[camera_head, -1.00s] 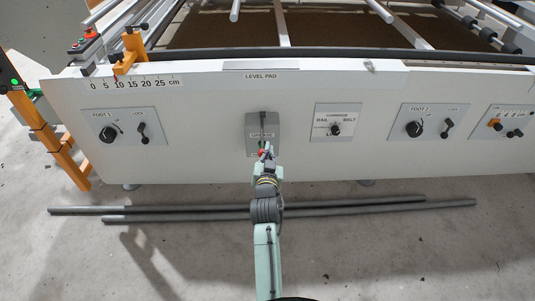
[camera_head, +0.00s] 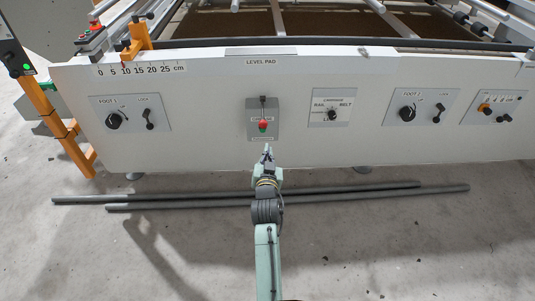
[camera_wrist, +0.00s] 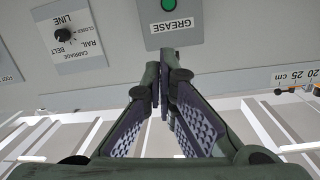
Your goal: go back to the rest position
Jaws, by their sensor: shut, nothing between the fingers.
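My gripper (camera_head: 267,152) is shut and empty, in front of the white front panel (camera_head: 210,145) of the gantry. In the head view its tips are just below the grey control box (camera_head: 263,122), apart from it as far as I can tell. The box carries a red knob or lamp and a black lever at its top. In the wrist view the shut fingers (camera_wrist: 163,52) point at a plate labelled GREASE (camera_wrist: 172,30) with a green round button or lamp. No rest position is marked in view.
Panels for FOOT 1 (camera_head: 130,113), CARRIAGE (camera_head: 332,110) and FOOT 2 (camera_head: 416,108) flank the box. An orange bracket (camera_head: 135,42) and a ruler strip (camera_head: 140,70) are at the upper left. Two dark rods (camera_head: 330,192) lie on the floor below.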

